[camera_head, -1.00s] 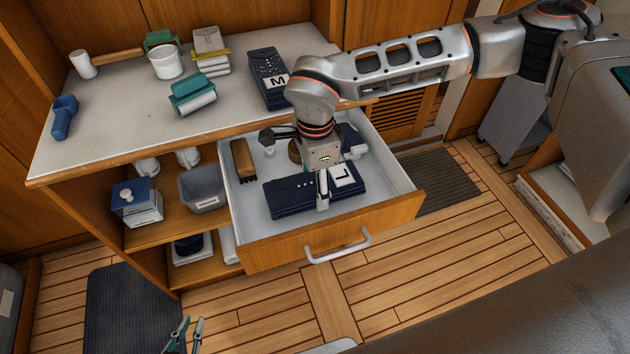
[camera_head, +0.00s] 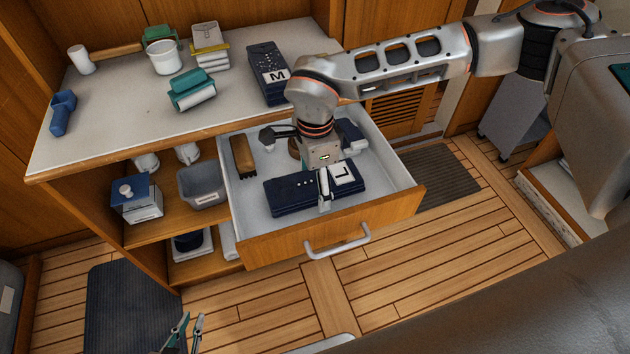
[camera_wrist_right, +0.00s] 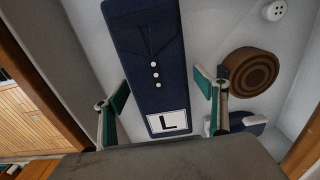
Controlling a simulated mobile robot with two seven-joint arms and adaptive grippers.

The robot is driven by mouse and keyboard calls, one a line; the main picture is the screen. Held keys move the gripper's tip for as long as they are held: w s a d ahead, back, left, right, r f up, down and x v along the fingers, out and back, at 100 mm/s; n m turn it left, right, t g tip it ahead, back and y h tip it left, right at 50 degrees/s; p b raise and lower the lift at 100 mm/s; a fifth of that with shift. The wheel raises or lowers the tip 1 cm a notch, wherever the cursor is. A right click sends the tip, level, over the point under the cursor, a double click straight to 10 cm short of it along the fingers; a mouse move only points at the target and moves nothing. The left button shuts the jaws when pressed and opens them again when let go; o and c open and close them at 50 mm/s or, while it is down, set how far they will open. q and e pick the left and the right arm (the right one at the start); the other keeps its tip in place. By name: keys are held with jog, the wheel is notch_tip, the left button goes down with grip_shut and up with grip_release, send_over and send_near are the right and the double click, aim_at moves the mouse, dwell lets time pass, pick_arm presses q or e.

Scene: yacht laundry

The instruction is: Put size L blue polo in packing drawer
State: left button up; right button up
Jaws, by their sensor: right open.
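The dark blue folded polo marked L (camera_head: 297,193) lies flat inside the open packing drawer (camera_head: 403,202). In the right wrist view the polo (camera_wrist_right: 143,50) shows its collar, three buttons and a white L label. My right gripper (camera_head: 322,192) is low over the polo in the drawer. Its teal-padded fingers (camera_wrist_right: 162,104) are spread wide apart, one on each side of the polo, and do not press on it. My left gripper (camera_head: 187,335) is at the bottom edge of the head view, its two fingertips apart.
A blue polo marked M (camera_head: 266,72) lies on the counter (camera_head: 120,120). The drawer also holds a brush (camera_head: 243,156) and a rolled brown belt (camera_wrist_right: 252,72). Teal rolls, a white cup and folded cloths stand on the counter.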

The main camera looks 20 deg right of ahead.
pick_arm(q)
jog(key=shift+s+f, duration=0.1)
jog(key=shift+s, duration=0.05)
pick_arm(e)
jog(key=shift+r+p, duration=0.7)
jog(key=shift+r, duration=0.25)
jog(key=shift+r+p, duration=0.4)
jog(key=shift+r, duration=0.15)
pick_arm(q)
jog(key=r, duration=0.1)
jog(key=w+r, duration=0.2)
jog(key=r, duration=0.1)
jog(key=shift+f, duration=0.15)
pick_arm(e)
jog(key=o, duration=0.5)
jog(key=shift+o, duration=0.2)
pick_arm(q)
jog(key=shift+s+f, duration=0.2)
jog(key=shift+s, duration=0.15)
